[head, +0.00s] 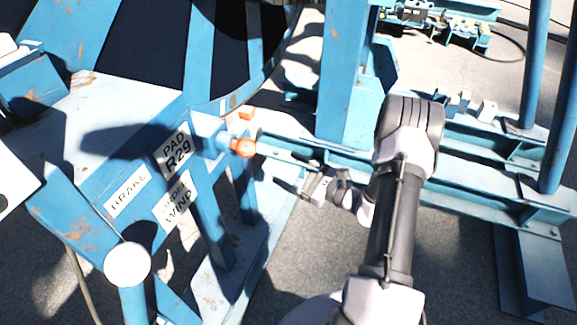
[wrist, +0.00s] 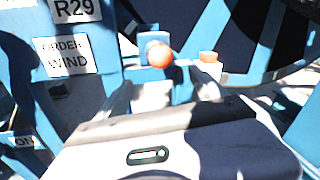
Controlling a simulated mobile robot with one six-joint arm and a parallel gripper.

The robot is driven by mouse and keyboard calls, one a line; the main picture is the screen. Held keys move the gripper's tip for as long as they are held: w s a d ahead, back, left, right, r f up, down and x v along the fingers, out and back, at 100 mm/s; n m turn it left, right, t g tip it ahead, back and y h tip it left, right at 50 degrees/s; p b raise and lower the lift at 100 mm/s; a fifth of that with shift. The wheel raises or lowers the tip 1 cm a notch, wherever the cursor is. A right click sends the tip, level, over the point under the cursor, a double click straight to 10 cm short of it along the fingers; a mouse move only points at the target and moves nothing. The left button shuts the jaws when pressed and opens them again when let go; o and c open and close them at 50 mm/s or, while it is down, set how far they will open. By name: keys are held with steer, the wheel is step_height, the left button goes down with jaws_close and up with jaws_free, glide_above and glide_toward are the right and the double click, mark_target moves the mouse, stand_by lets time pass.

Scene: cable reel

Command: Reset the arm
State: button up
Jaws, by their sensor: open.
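My arm rises from the bottom of the head view and bends over at a dark elbow, with the forearm folding down to the left. My gripper (head: 317,187) hangs beside the blue frame, right of the label panel. In the wrist view my gripper (wrist: 165,95) shows two fingers set apart, with nothing between them. Beyond the fingers is an orange round knob (wrist: 159,54) on a blue bracket; the knob also shows in the head view (head: 243,147). The gripper is apart from the knob.
A white round cap (head: 127,265) tops a blue lever. Blue beams (head: 470,185) run behind my arm. A small orange block (head: 246,112) sits behind the knob. Bare ground shows at lower right.

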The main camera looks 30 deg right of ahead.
steer(key=s+a+r+n+g+y, duration=0.2)
steer(key=s+a+r+n+g, duration=0.2)
steer(key=a+r+n+g, duration=0.45)
steer(key=s+a+r+n+g+y, duration=0.25)
steer(key=s+a+r+n, duration=0.35)
steer(key=a, duration=0.6)
steer(key=s+r+n+h, duration=0.4)
steer(key=s+h, duration=0.1)
steer(key=s, duration=0.2)
steer(key=s+r+n+h, duration=0.3)
steer(key=s+n+h, duration=0.2)
steer(key=s, duration=0.2)
steer(key=shift+s+a+r+t+h, duration=0.15)
steer(key=shift+a+r+t+h, duration=0.15)
steer(key=shift+r+t+h, duration=0.1)
steer(key=shift+n, duration=0.25)
